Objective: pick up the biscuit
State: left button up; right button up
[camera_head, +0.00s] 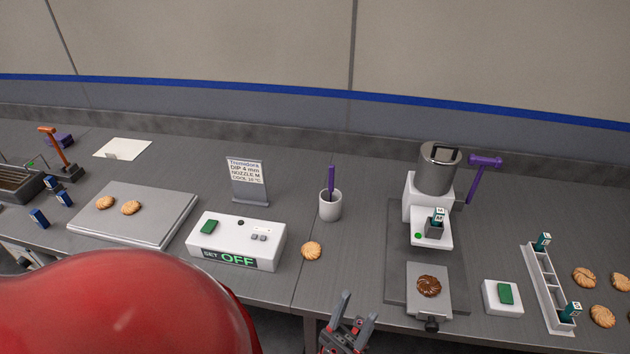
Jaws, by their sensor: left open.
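A round golden biscuit (311,251) lies alone on the steel worktop near the front edge, right of the white control box. Two more biscuits (131,207) lie on a grey tray (150,235) at the left. Several biscuits (584,277) lie on the worktop at the far right. A chocolate-topped biscuit (428,286) sits on the plate below the dispenser. My left gripper (359,308) is at the bottom centre, below and right of the lone biscuit. It is open, with nothing between its fingers. My right gripper is not in view.
The white control box (213,243) reads OFF. A cup (330,206) with a purple tool stands behind the lone biscuit. The dispenser (437,170), a small white box (502,297) and a narrow rack (546,290) stand right. My red arm part hides the lower left.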

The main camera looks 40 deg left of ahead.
aim_at(311, 251)
jog(key=j+u, duration=0.25)
jog(key=u, duration=0.2)
jog(key=j+u, duration=0.25)
jog(key=u, duration=0.25)
jog(key=z, duration=0.95)
jog(key=u, duration=0.95)
jog(key=k, duration=0.5)
jog(key=i, duration=0.35)
